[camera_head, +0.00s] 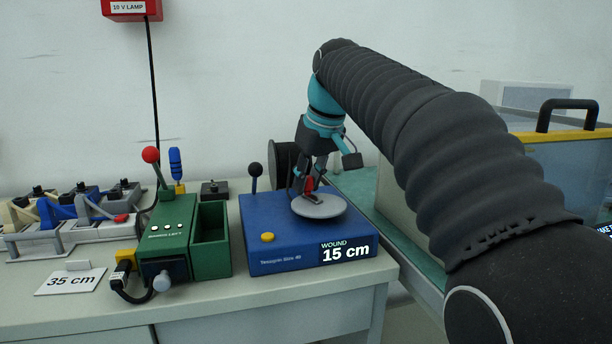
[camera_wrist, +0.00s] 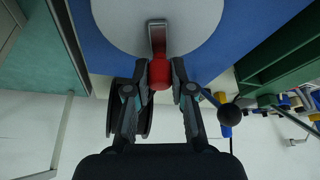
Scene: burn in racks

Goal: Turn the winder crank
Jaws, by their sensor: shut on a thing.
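The winder is a blue box (camera_head: 275,225) on the bench, with a label reading "WOUND 15 cm" on its front. A pale grey disc (camera_head: 322,208) lies on its top and also fills the upper middle of the wrist view (camera_wrist: 120,20). The crank has a metal arm and a red knob (camera_wrist: 159,73); the knob also shows in the head view (camera_head: 309,184). My gripper (camera_head: 308,188) points down over the disc. In the wrist view its two fingers (camera_wrist: 159,85) are shut on the red knob, one on each side.
A dark spool (camera_head: 284,165) stands behind. Left are a green box (camera_head: 175,230) with a red-knobbed lever and a "35 cm" card (camera_head: 70,281). A yellow-rimmed tank (camera_head: 570,135) stands right.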

